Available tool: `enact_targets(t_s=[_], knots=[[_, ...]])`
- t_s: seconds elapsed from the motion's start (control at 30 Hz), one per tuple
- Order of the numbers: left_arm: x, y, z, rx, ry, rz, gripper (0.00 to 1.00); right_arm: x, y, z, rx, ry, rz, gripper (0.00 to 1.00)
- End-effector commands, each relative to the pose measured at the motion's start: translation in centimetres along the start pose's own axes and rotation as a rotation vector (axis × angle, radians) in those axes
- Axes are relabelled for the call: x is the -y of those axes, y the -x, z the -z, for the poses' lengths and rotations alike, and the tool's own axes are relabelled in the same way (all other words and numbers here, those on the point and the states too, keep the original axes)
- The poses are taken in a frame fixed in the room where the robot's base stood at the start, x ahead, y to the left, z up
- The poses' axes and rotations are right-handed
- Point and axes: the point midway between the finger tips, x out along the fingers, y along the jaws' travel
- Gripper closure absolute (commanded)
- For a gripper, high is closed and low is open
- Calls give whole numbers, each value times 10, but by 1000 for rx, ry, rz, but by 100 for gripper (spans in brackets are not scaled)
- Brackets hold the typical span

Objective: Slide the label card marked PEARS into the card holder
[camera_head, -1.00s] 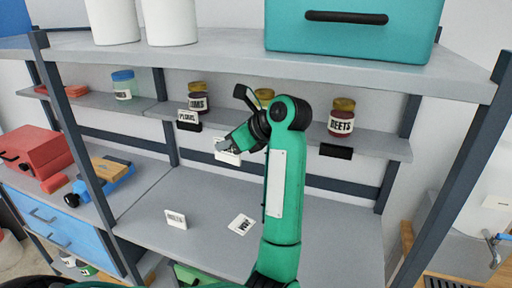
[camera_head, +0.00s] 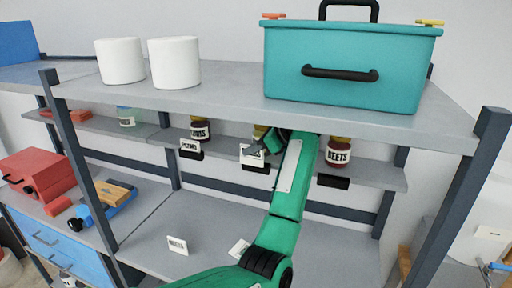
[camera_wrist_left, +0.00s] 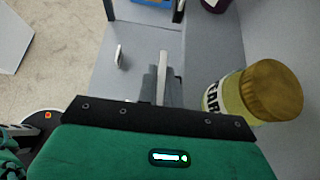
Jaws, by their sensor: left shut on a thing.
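My left gripper (camera_head: 257,148) is shut on a white label card (camera_head: 250,156), at the middle of the small upper shelf. Its lettering is too small and covered to read. The card's lower edge is at the black card holder (camera_head: 256,168) on the shelf's front edge; I cannot tell whether it sits in the slot. In the left wrist view the card (camera_wrist_left: 163,72) is seen edge-on between the fingers. The yellow-lidded jar (camera_wrist_left: 225,92), its label partly readable as "EARS", stands beside it. My right gripper is not in view.
A PLUMS card (camera_head: 190,146) stands in the left holder. The right holder (camera_head: 333,181) is empty below the BEETS jar (camera_head: 338,155). Two cards, one upright (camera_head: 177,245) and one lying (camera_head: 239,248), are on the lower shelf. The top shelf (camera_head: 225,97) overhangs my gripper.

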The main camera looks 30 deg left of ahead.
Motion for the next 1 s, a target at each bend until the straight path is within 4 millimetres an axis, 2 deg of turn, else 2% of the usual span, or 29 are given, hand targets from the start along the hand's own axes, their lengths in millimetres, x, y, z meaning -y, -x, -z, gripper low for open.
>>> enact_targets(t_s=[0.03, 0.13, 0.4, 0.63, 0.77, 1.0], knots=[[8, 1, -4, 1, -2, -2, 100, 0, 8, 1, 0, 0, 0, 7], [20, 1, -2, 1, -2, 0, 100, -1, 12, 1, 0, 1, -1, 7], [35, 1, -2, 0, 0, -1, 100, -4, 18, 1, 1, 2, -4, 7], [34, -16, 21, 1, -2, -2, 100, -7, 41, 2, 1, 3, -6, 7], [34, -20, 28, -1, -1, -1, 100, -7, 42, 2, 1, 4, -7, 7], [34, -21, 30, -1, 0, 0, 100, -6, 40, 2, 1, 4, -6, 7]])
